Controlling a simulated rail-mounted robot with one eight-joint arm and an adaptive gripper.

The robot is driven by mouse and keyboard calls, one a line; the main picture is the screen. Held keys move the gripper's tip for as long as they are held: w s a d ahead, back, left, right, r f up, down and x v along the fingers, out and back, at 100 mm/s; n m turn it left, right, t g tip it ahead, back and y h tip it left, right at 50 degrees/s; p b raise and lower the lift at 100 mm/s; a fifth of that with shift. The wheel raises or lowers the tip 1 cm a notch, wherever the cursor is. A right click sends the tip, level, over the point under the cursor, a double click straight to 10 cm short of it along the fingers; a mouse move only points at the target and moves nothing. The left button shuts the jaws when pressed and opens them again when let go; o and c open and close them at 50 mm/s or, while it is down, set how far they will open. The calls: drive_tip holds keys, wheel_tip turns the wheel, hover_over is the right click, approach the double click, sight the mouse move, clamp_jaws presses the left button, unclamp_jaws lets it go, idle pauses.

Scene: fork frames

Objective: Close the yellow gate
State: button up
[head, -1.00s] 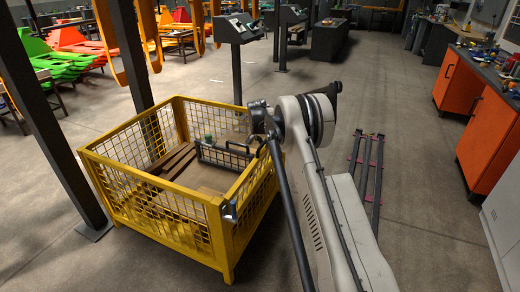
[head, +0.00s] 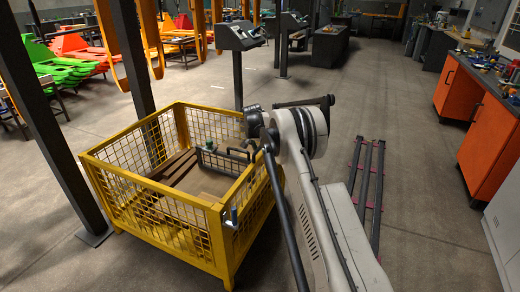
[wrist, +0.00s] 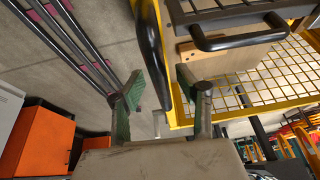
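The yellow gate is part of a yellow mesh cage (head: 150,190) on the floor at left centre in the head view. A mesh panel with a dark handle (head: 222,161) shows at the cage's right inner side; I cannot tell exactly how far the gate stands open. In the head view my arm mostly hides the gripper.
Dark floor rails (head: 368,190) lie right of my arm. Orange cabinets (head: 488,140) line the right side. Dark posts (head: 60,130) stand beside the cage, and a console (head: 240,35) stands behind it. Open floor lies at the back centre.

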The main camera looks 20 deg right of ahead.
drive_tip(key=v, duration=1.2)
drive_tip(key=s+a+r+n+t+p, duration=0.15)
drive_tip(key=s+a+r, duration=0.25)
drive_tip(key=s+r, duration=0.4)
drive_tip(key=s+a+r+n+y+p, duration=0.15)
drive_tip(key=s+a+r, duration=0.25)
drive_tip(key=s+r, duration=0.45)
drive_tip(key=s+a+r+n+t+p, duration=0.15)
drive_tip(key=s+a+r, duration=0.25)
drive_tip(key=s+r, duration=0.4)
drive_tip(key=s+a+r+n+p, duration=0.1)
drive_tip(key=s+a, duration=0.1)
drive_tip(key=s, duration=0.7)
drive_tip(key=s+a+r+n, duration=0.2)
drive_tip(key=s, duration=0.6)
drive_tip(key=s+a+f+n+p, duration=0.1)
drive_tip(key=s+f, duration=0.2)
drive_tip(key=s, duration=0.4)
drive_tip(key=s+a+f+n+y+p, duration=0.1)
drive_tip(key=s+a+f, duration=0.1)
drive_tip(key=s, duration=0.6)
drive_tip(key=shift+s+a+f+t, duration=0.2)
drive_tip(key=shift+a+f+t, duration=0.1)
drive_tip(key=shift+f+t, duration=0.1)
drive_tip(key=shift+o, duration=0.2)
drive_tip(key=shift+y, duration=0.25)
